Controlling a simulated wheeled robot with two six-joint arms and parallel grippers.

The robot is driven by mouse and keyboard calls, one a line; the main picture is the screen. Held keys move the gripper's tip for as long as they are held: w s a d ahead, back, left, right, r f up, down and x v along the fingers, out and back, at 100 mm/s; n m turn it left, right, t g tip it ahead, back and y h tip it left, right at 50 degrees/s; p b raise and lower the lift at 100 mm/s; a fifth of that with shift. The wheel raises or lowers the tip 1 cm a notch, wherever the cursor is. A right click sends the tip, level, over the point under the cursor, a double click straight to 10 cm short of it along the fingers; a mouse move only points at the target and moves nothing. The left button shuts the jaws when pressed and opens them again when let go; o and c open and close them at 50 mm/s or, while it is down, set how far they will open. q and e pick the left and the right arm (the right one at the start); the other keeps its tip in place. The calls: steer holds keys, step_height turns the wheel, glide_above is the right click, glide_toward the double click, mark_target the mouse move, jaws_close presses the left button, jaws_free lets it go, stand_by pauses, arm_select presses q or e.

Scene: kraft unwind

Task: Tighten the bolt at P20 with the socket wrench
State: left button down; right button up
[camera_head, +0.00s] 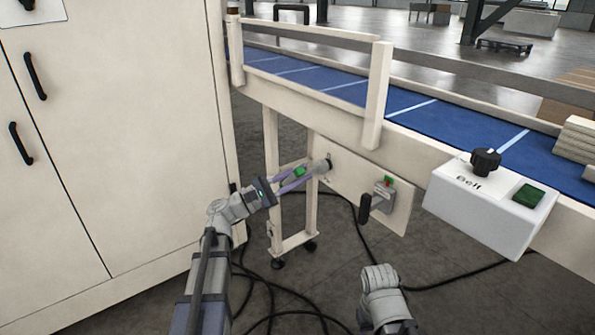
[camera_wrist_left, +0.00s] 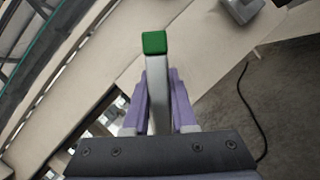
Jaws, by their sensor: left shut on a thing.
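My left gripper (camera_head: 300,182) reaches from the left to the cream side panel (camera_head: 345,188) under the conveyor. Its purple fingers (camera_wrist_left: 160,105) are shut on a grey bar with a green end, which I take to be the socket wrench (camera_wrist_left: 155,85). The green end (camera_head: 299,171) also shows between the fingers in the head view. A grey round part (camera_head: 321,165) sits just beyond the fingertips, close to the panel; I cannot tell if it is the wrench's socket or part of the panel. The bolt and any P20 label are not readable. My right gripper is out of view.
A tall cream cabinet (camera_head: 120,130) stands at the left. The blue conveyor belt (camera_head: 400,104) runs above the panel. A switch box (camera_head: 384,195) and a black handle (camera_head: 364,209) are right of my left gripper. A white control box (camera_head: 485,205) juts out further right. Cables lie on the floor.

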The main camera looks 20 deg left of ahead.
arm_select(q)
steer(key=shift+d+f+m+g+y+p, duration=0.1)
steer(key=shift+f+m+g+y+p, duration=0.2)
steer(key=shift+m+g+p, duration=1.3)
steer(key=shift+d+f+m+t+y+p, duration=0.15)
steer(key=shift+m+y+p, duration=0.45)
steer(key=shift+m, duration=2.25)
steer(key=shift+d+f+m+g+y+p, duration=0.15)
steer(key=shift+m+g+p, duration=0.5)
steer(key=shift+m+p, duration=1.1)
steer(key=shift+a+m+b, duration=0.1)
steer(key=shift+m+b, duration=0.35)
steer(key=shift+m, duration=0.15)
steer(key=s+a, duration=0.1)
steer(key=s, duration=0.1)
steer(key=s+a, duration=0.2)
steer(key=shift+a, duration=0.15)
